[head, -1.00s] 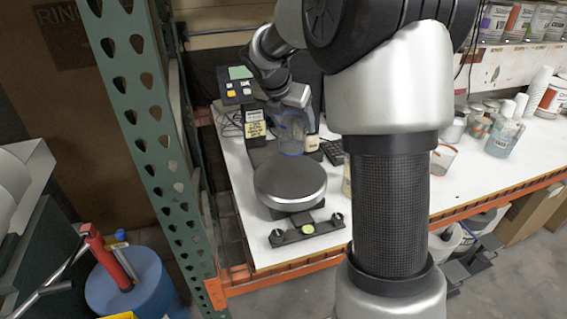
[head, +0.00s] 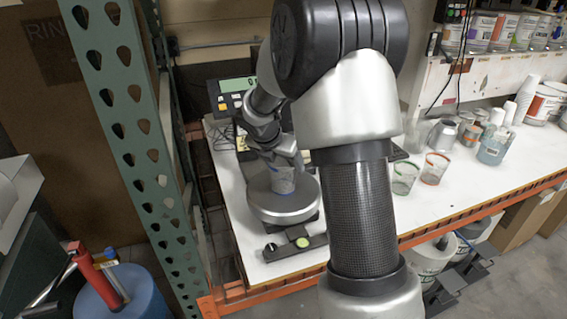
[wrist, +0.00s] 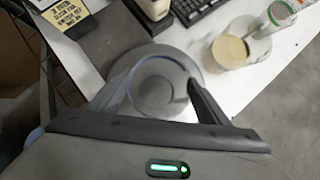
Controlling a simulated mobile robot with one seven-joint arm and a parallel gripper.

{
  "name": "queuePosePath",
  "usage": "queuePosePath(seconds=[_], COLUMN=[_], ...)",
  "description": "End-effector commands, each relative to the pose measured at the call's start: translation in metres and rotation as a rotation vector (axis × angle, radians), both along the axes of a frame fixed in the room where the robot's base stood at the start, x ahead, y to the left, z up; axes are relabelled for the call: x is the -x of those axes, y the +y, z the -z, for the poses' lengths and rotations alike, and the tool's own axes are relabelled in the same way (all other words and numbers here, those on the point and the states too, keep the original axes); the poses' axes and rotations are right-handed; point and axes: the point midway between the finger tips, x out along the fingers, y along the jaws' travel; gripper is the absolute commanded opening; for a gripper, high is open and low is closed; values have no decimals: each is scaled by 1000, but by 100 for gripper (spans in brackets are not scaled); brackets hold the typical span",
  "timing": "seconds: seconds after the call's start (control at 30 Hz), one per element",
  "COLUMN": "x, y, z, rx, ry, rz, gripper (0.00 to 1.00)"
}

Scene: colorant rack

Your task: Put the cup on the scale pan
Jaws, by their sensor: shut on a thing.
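A clear cup (head: 282,180) with a blue ring at its lower end is held between the fingers of my gripper (head: 284,164). The cup looks upright and is over the round grey scale pan (head: 262,207); I cannot tell whether its base touches the pan. In the wrist view the two fingers of my gripper (wrist: 163,92) flank the see-through cup, and its blue ring shows over the pan (wrist: 211,60). My wrist hides part of the cup's top in the head view.
The scale's display box (head: 232,95) stands behind the pan. Cups with green (head: 404,178) and orange (head: 435,168) rims stand on the white bench (head: 455,192) to the right. A green rack post (head: 140,130) rises at left.

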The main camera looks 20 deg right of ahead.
Motion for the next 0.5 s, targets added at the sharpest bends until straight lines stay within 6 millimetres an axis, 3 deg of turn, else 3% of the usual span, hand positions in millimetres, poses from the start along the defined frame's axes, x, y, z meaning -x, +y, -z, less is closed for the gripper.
queuePosePath(seconds=[0.13,0.17,0.27,0.5], x=[0,0,0,0], y=[0,0,0,0], z=[2,2,1,1], rx=[0,0,0,0], ry=[0,0,0,0], rz=[0,0,0,0], gripper=[50,72,89,89])
